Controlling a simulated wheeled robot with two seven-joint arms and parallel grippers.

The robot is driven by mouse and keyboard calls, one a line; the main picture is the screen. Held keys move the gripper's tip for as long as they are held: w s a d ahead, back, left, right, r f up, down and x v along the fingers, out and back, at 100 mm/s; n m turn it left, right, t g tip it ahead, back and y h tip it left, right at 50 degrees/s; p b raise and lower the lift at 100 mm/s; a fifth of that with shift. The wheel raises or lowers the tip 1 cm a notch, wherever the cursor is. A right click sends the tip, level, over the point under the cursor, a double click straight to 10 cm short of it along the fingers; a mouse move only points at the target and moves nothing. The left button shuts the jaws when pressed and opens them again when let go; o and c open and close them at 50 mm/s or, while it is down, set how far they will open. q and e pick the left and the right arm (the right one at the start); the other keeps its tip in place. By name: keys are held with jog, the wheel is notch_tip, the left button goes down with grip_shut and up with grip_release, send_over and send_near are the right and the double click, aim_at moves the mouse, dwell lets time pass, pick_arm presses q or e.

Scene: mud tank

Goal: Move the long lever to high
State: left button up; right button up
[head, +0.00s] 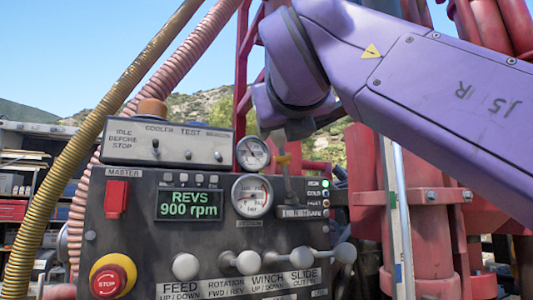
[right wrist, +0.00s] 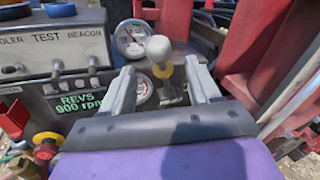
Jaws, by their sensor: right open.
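The long lever (head: 288,184) rises from a slotted plate at the panel's right side, with a yellow collar on its shaft. In the head view its top is hidden behind my right gripper (head: 290,131). In the right wrist view the lever's pale round knob (right wrist: 158,48) and yellow collar show between the two grey fingers of my right gripper (right wrist: 160,66). The fingers are open, with a gap on both sides of the knob. I cannot tell whether either finger touches the lever. My left gripper is not in view.
The control panel (head: 140,232) has a display (head: 190,205) reading "REVS 900 rpm" and two round gauges beside the lever. Several short ball-knob levers (head: 248,263) line its lower edge. A red stop button (head: 108,281) is at lower left. Red machinery (head: 425,230) stands right.

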aim_at(278, 136)
jog(key=w+p, duration=0.2)
jog(key=w, duration=0.2)
jog(key=w+p, duration=0.2)
jog(key=w, duration=0.3)
jog(key=shift+w+a+r+p, duration=0.15)
jog(key=shift+w+a+p, duration=0.1)
jog(key=shift+p, duration=0.15)
jog(key=shift+s+d+r, duration=0.1)
jog(key=shift+s+d, duration=0.05)
jog(key=shift+s, duration=0.25)
grip_shut()
